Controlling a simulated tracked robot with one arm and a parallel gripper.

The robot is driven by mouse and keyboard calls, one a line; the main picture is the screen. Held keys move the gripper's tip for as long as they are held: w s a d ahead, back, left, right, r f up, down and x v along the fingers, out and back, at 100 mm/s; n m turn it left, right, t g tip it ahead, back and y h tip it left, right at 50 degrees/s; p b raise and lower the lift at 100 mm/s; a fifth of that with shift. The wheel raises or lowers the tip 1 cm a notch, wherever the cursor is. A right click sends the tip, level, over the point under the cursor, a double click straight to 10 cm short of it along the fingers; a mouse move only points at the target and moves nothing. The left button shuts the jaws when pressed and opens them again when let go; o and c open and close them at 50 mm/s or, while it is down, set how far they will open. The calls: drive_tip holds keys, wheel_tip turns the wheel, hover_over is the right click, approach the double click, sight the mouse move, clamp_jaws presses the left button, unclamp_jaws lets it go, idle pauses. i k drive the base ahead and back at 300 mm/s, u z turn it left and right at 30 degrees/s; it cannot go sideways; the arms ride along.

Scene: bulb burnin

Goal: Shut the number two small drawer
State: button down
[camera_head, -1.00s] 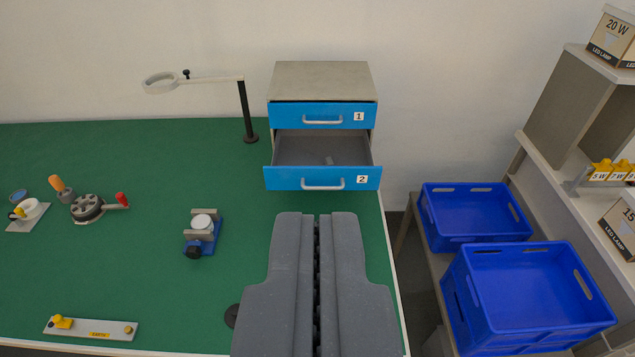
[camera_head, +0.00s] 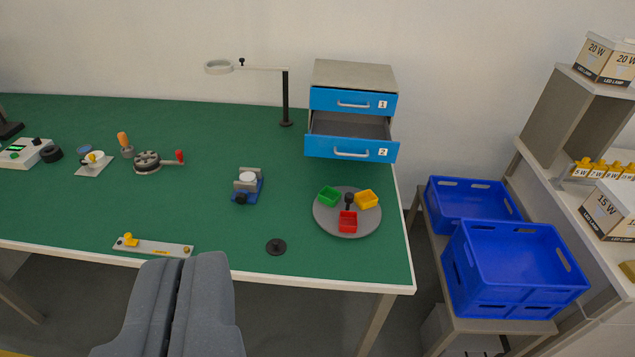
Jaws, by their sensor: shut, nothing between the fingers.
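The small drawer unit (camera_head: 352,74) stands at the back right of the green bench, grey with blue fronts. Drawer number two (camera_head: 352,148), the lower one with a "2" label and a pale handle, is pulled out, and its grey inside shows. Drawer number one (camera_head: 352,101) above it is shut. My gripper (camera_head: 184,258) is shut and empty, in front of the bench's near edge at the lower left, well away from the drawer.
A round grey tray (camera_head: 330,224) with green, yellow and red bins stands in front of the drawers. A magnifier lamp (camera_head: 286,98) stands left of them. A blue vise (camera_head: 248,186) sits mid-bench. Blue crates (camera_head: 515,268) and a shelf (camera_head: 590,205) are at right.

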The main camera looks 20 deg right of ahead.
sight(331, 134)
drive_tip(key=z, duration=0.1)
drive_tip(key=k, duration=0.35)
drive_tip(key=u, duration=0.7)
drive_tip(key=i, duration=1.5)
drive_tip(key=z, duration=0.85)
drive_tip(key=i, duration=0.7)
drive_tip(key=z, duration=0.4)
